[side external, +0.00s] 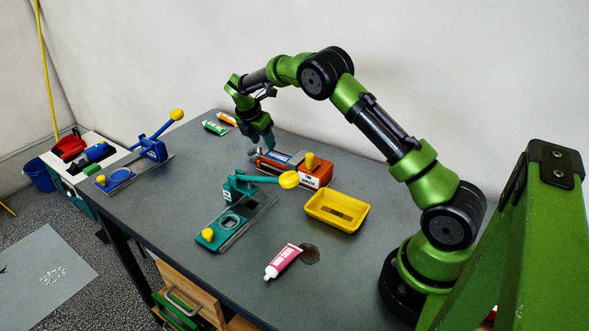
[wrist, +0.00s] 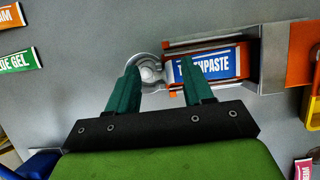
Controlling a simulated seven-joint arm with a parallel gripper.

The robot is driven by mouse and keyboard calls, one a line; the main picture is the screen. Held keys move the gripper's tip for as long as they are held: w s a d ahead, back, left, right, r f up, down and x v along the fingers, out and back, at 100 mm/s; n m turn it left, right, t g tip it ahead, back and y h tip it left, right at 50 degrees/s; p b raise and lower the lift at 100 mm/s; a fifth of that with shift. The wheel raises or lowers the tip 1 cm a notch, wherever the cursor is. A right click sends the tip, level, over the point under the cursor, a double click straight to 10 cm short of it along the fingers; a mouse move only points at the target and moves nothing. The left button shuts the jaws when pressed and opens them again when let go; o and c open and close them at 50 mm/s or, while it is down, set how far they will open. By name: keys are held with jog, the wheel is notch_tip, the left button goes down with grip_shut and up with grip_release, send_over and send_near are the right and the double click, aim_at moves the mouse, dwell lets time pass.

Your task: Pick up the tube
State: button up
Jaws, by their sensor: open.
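A tube with a blue label reading mostly "TOOTHPASTE" (wrist: 212,66) lies in an orange and grey holder (wrist: 288,68); in the side view the blue tube (side external: 277,156) is partly hidden by my gripper. My gripper (wrist: 160,72) is open and empty, its teal fingers pointing at the tube's left end, near a round metal part (wrist: 148,72). In the side view my gripper (side external: 268,146) hangs close over the holder (side external: 317,176). A pink and white tube (side external: 284,261) lies on the table front. A green tube (side external: 215,127) and an orange tube (side external: 227,118) lie at the back left.
A teal lever press (side external: 236,214) stands in front of the holder, with a yellow tray (side external: 337,210) to its right. A blue lever press (side external: 140,160) is at the left edge. A dark spill (side external: 309,254) lies by the pink tube. The grey table (side external: 200,180) is otherwise fairly clear.

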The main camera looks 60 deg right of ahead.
jog(key=shift+d+f, duration=0.2)
jog(key=shift+f, duration=0.2)
jog(key=c, duration=0.9)
jog(key=shift+r, duration=0.15)
